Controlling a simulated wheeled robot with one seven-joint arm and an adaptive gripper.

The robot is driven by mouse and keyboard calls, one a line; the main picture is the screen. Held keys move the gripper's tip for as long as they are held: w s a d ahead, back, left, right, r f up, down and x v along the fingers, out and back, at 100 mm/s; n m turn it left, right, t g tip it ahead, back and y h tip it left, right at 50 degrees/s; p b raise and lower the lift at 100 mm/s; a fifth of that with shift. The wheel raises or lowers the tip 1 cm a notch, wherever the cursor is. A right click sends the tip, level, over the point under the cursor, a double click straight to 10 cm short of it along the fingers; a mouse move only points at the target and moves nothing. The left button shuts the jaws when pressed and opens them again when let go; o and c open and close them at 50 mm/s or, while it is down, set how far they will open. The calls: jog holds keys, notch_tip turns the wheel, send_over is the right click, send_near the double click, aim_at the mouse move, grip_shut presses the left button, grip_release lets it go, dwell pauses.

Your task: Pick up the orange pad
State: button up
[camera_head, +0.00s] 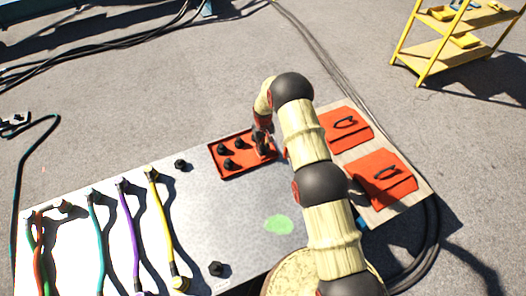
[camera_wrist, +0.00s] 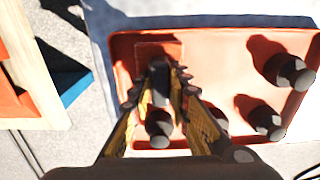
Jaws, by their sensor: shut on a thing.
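Two orange pads with black handles lie on a wooden board at the right in the head view, a far one (camera_head: 362,132) and a near one (camera_head: 372,190). My gripper (camera_head: 264,145) is at the right end of an orange-red tray (camera_head: 226,174), left of both pads. In the wrist view, my gripper (camera_wrist: 158,83) is shut on a black knob (camera_wrist: 159,72) over the tray (camera_wrist: 210,50). A square orange patch (camera_wrist: 145,52) shows around that knob; I cannot tell whether it is a separate pad. The fingers partly hide the knob.
Several other black knobs (camera_wrist: 290,72) stand in the tray. The grey metal table (camera_head: 205,215) carries a green spot (camera_head: 279,224) and coloured cables (camera_head: 128,235) at the left. A yellow shelf cart (camera_head: 440,52) stands at the back right. Cables lie on the ground.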

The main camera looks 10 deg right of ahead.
grip_shut()
jog(key=shift+r, duration=0.1)
jog(key=shift+r+p, duration=0.4)
jog(key=shift+r, duration=0.15)
notch_tip(320, 180, up, 2)
jog(key=shift+r+p, duration=0.25)
jog(key=shift+p, duration=0.55)
jog(key=s+a+r+p, duration=0.2)
jog(key=s+a+r, duration=0.1)
jog(key=s, duration=0.3)
jog(key=s+a+r+p, duration=0.3)
jog(key=s+a+r, duration=0.1)
jog(key=s+r, duration=0.2)
jog(key=shift+r, duration=0.15)
